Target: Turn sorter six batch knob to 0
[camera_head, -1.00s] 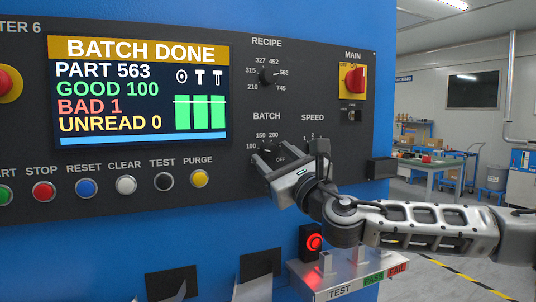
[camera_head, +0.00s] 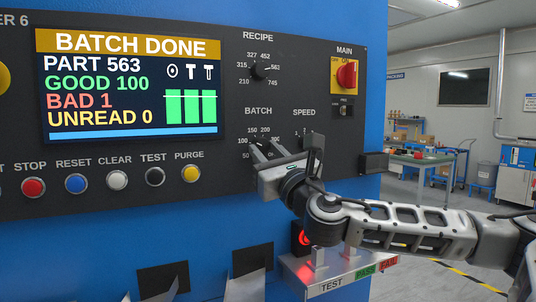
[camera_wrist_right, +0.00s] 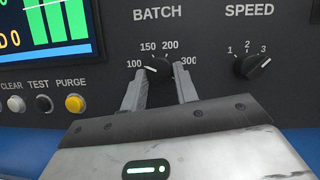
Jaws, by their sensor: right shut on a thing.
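The batch knob (camera_wrist_right: 158,69) is a dark round knob under the BATCH label, with marks such as 100, 150, 200 and 300 around it. My right gripper (camera_wrist_right: 158,82) has one finger on each side of the knob and is shut on it. In the head view the gripper (camera_head: 260,150) covers most of the knob and the lower part of its dial. The knob's exact pointer direction is hard to tell. The sorter six screen (camera_head: 130,85) reads BATCH DONE, GOOD 100, BAD 1. My left gripper is not in view.
The speed knob (camera_wrist_right: 252,66) is just right of the batch knob. The recipe knob (camera_head: 260,71) is above it, and the red main switch (camera_head: 347,75) is at upper right. A row of push buttons (camera_head: 117,180) runs below the screen. A test shelf (camera_head: 325,272) juts out below my arm.

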